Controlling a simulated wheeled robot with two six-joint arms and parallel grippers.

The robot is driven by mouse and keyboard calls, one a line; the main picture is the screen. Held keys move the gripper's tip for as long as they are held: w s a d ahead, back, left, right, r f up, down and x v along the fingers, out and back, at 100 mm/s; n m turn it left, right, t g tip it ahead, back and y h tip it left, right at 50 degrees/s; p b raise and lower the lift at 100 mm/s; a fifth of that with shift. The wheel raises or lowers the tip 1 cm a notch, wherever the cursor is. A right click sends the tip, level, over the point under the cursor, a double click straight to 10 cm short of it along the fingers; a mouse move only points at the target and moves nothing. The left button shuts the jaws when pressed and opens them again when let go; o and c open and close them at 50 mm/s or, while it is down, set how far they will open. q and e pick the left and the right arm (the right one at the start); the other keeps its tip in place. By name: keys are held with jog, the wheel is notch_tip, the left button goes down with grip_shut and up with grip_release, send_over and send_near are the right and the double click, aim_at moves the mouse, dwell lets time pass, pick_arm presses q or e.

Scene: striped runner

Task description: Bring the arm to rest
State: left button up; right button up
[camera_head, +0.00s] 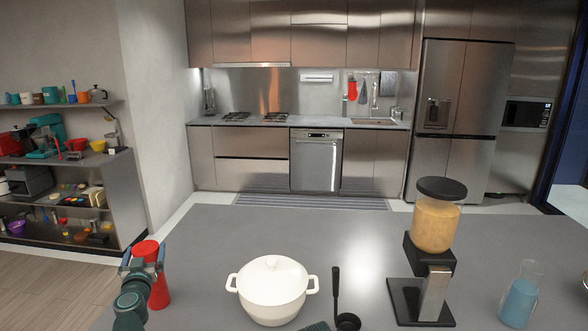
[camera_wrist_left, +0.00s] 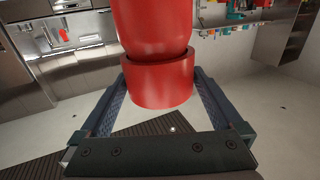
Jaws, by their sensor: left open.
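My left gripper (camera_head: 141,264) is at the left edge of the grey counter (camera_head: 225,232), beside a red rounded object (camera_head: 159,286). In the left wrist view the red object (camera_wrist_left: 158,82) fills the upper middle, between the two fingers of the open gripper (camera_wrist_left: 160,85). A finger stands on each side of it; whether either touches it I cannot tell. Its far end is cut off by the top of that view.
The counter's middle back is clear. A striped runner (camera_head: 270,201) lies on the floor beyond.

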aim_at(147, 242)
pick_arm(q)
jog(key=x, duration=0.4)
jog(key=shift+f, duration=0.25)
jog(key=shift+r, duration=0.15)
pick_arm(e)
jog(key=shift+w+f, duration=0.1)
jog(key=shift+w, duration=0.2)
pick_arm(q)
jog(key=shift+r, duration=0.1)
